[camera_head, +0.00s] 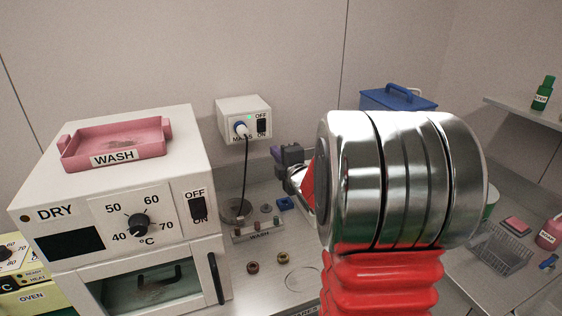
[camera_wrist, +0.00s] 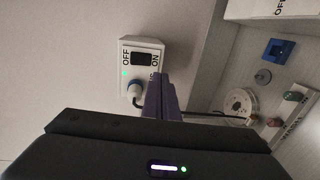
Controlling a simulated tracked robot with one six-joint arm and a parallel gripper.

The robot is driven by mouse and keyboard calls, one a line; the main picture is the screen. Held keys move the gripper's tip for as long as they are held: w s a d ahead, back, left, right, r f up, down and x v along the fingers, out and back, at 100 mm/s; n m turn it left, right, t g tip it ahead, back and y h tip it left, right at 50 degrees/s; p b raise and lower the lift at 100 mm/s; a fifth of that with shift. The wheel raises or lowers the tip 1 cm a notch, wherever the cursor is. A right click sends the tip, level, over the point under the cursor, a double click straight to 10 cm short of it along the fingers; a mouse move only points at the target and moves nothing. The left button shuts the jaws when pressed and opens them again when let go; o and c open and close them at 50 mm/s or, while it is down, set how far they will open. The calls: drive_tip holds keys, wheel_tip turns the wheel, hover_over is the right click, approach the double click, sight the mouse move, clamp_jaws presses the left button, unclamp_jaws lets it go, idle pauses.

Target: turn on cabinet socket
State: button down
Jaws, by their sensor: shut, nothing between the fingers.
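The socket (camera_head: 232,105) is a white box on the back wall, with a black OFF/ON rocker (camera_head: 262,126) and a small green light that looks lit. A blue-and-white plug (camera_head: 240,129) sits in it, its black cable hanging down. The wrist view shows the box (camera_wrist: 126,47) turned, its rocker (camera_wrist: 142,60) between OFF and ON; its tilt is too small to tell. My gripper (camera_head: 277,153) is shut and empty, below and right of the box in the head view. Its purple fingers (camera_wrist: 161,85) overlap the box's lower edge in the wrist view; contact cannot be told.
The white DRY cabinet (camera_head: 140,185) stands at left, with a pink WASH tray (camera_head: 110,146) on top and its own OFF/ON switch (camera_head: 197,206). A blue box (camera_head: 372,99) stands behind my arm.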

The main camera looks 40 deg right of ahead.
drive_tip(key=v, duration=0.3)
drive_tip(key=shift+s+a+f, duration=0.15)
drive_tip(key=shift+s+f, duration=0.2)
drive_tip(key=shift+s, duration=0.05)
drive_tip(key=s+d+f+m+g+h, duration=0.25)
drive_tip(key=s+f+m+g, duration=0.2)
drive_tip(key=f+m, duration=0.3)
drive_tip(key=s+a+f+m+g+y, duration=0.2)
drive_tip(key=s+a+f+m+g, duration=0.3)
drive_tip(key=s, duration=0.3)
drive_tip(key=s+a+r+m+y, duration=0.1)
drive_tip(key=s+a+r, duration=0.2)
drive_tip(key=a, duration=0.6)
drive_tip(key=s+a+r+y, duration=0.2)
drive_tip(key=s+a, duration=0.4)
drive_tip(key=a, duration=0.3)
drive_tip(key=s+a+r+m+g+y, duration=0.1)
drive_tip(key=s+a+r, duration=0.3)
drive_tip(key=a, duration=0.5)
drive_tip(key=shift+s+r+m, duration=0.35)
